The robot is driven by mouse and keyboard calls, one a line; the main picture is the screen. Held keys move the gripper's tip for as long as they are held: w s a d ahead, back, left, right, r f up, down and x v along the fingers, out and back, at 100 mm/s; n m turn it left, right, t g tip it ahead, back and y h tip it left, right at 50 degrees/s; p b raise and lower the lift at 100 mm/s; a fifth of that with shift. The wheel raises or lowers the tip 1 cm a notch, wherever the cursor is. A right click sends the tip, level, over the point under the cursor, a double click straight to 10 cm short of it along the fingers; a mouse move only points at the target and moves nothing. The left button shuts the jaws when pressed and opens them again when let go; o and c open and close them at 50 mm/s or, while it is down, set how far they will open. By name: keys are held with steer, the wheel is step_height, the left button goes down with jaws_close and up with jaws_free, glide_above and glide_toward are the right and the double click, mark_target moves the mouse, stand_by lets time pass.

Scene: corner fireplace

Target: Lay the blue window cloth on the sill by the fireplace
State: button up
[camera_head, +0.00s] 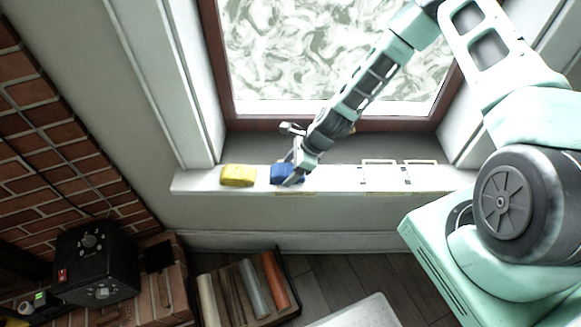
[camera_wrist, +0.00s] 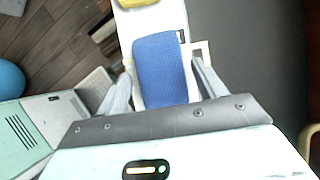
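The blue window cloth (camera_head: 283,173) lies on the white window sill (camera_head: 335,182), left of the sill's middle in the head view. It looks like a folded pad with a small dark tag at one corner in the wrist view (camera_wrist: 160,68). My gripper (camera_head: 292,177) reaches down to the cloth, one finger showing in front of it. In the wrist view the spread fingers of my gripper (camera_wrist: 162,75) stand on either side of the cloth, with narrow gaps visible. Whether the fingertips touch the sill is unclear.
A yellow cloth or sponge (camera_head: 238,175) lies left of the blue cloth. Pale rectangular outlines (camera_head: 384,162) mark the sill to the right, where it looks clear. The window frame (camera_head: 270,124) rises behind. A black box (camera_head: 95,262) stands by the brick wall (camera_head: 60,165).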

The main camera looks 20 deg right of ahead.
steer(key=shift+o, duration=0.6)
